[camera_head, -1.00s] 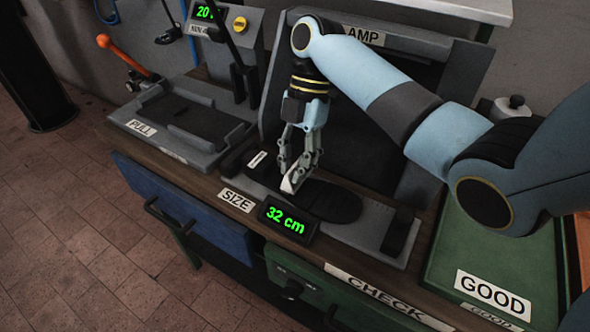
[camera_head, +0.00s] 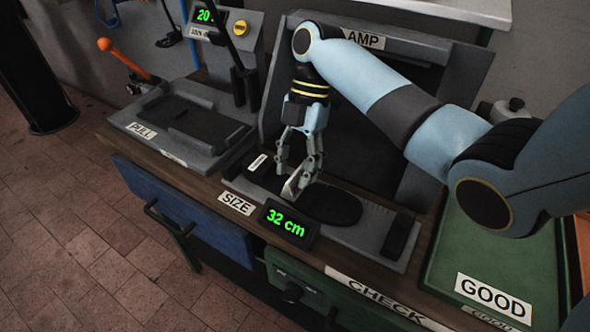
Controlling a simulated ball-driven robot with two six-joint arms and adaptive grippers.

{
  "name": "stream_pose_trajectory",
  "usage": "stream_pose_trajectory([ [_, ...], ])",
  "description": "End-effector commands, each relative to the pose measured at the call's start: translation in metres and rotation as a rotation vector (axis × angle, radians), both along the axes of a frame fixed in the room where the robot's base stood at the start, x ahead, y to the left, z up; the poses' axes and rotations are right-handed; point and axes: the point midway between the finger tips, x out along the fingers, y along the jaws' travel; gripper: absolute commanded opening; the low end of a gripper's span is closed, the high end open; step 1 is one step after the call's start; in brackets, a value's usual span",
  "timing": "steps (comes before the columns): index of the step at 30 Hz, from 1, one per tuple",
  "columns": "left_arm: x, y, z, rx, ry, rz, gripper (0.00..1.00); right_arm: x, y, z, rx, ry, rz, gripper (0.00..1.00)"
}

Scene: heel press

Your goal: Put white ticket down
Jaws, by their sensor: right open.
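My right gripper (camera_head: 293,184) is open, pointing down just above the middle of a black shoe sole (camera_head: 338,206). The sole lies on the grey size gauge (camera_head: 368,238). A pale, flat piece shows at the fingertips; I cannot tell whether it is the white ticket or part of a finger. A small white slip (camera_head: 257,162) with a dark mark lies at the left end of the sole, apart from the fingers. My left gripper is not in view.
The gauge display (camera_head: 287,222) reads 32 cm. A grey PULL fixture (camera_head: 206,158) with an orange-knobbed lever (camera_head: 123,58) stands at left. A green GOOD tray (camera_head: 490,250) is at right, and a dark CLAMP panel stands behind the arm. Drawers are below.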

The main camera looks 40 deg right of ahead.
Motion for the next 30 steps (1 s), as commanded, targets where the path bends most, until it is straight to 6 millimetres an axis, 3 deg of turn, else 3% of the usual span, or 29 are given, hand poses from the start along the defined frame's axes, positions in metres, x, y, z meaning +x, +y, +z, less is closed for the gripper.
stream_pose_trajectory([
  [5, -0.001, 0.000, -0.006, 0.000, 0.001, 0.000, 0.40, 0.008, -0.014, 0.034, -0.003, -0.004, 0.000, 0.43],
  [9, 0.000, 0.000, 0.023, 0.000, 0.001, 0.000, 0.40, 0.013, -0.025, 0.072, -0.001, 0.001, 0.000, 0.43],
  [12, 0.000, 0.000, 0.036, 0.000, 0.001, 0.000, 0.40, 0.017, -0.031, 0.087, -0.001, 0.000, -0.001, 0.43],
  [18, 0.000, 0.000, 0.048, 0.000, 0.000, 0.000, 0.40, 0.020, -0.038, 0.101, 0.000, 0.001, 0.000, 0.43],
  [30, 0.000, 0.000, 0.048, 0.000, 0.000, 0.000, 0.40, 0.021, -0.039, 0.102, 0.000, 0.001, 0.000, 0.43],
])
